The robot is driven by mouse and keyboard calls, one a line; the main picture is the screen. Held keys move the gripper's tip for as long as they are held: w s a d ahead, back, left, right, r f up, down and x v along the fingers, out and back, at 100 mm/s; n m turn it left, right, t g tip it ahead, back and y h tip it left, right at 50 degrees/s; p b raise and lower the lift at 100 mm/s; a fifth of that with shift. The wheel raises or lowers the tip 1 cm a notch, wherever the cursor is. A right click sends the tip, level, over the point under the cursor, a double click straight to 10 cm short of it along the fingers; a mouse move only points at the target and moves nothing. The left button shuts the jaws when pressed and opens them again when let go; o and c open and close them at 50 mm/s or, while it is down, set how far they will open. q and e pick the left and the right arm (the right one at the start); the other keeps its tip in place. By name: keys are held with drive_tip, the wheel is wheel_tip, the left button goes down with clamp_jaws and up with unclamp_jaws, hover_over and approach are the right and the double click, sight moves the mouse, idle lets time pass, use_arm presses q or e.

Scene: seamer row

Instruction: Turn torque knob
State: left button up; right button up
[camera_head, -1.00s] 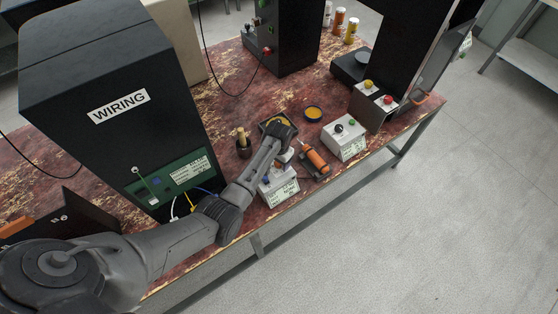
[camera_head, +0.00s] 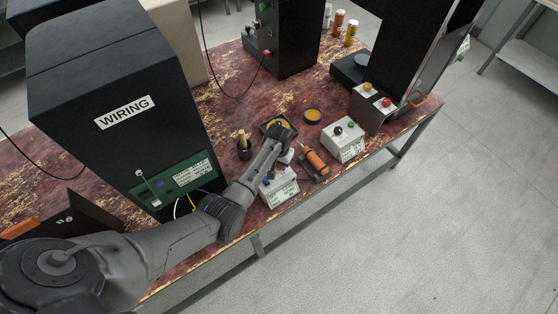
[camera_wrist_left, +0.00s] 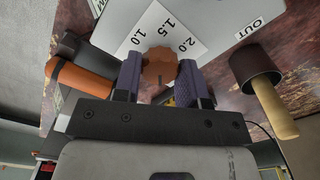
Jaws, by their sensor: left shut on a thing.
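The torque knob (camera_wrist_left: 159,66) is an orange-brown lobed knob on a white dial plate (camera_wrist_left: 172,30) marked 1.0, 1.5 and 2.0 in the left wrist view. My left gripper (camera_wrist_left: 160,80) has its two purple-grey fingers on either side of the knob and is shut on it. In the head view my left arm reaches over the bench, and its wrist hides the knob and most of the gripper. My right gripper is not in view.
An orange screwdriver (camera_head: 316,161) lies right of my wrist; a wooden-handled tool in a dark cup (camera_head: 243,146) stands left. A white box (camera_head: 280,190) is at the front edge, a two-button box (camera_head: 344,138) further right. The black WIRING cabinet (camera_head: 110,90) stands left.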

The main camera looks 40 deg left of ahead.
use_arm(q)
drive_tip(key=n+p, duration=0.2)
drive_tip(key=n, duration=0.2)
drive_tip(key=shift+r+n+p, duration=0.15)
drive_tip(key=shift+n+p, duration=0.15)
drive_tip(key=shift+p, duration=0.05)
drive_tip(key=n+p, duration=0.1)
drive_tip(key=n, duration=0.3)
drive_tip(key=shift+n, duration=0.3)
drive_tip(key=n+p, duration=0.1)
drive_tip(key=n, duration=0.1)
drive_tip(key=shift+n, duration=0.3)
drive_tip(key=n, duration=0.3)
drive_tip(key=shift+n, duration=0.3)
drive_tip(key=n, duration=0.5)
drive_tip(key=shift+n, duration=0.7)
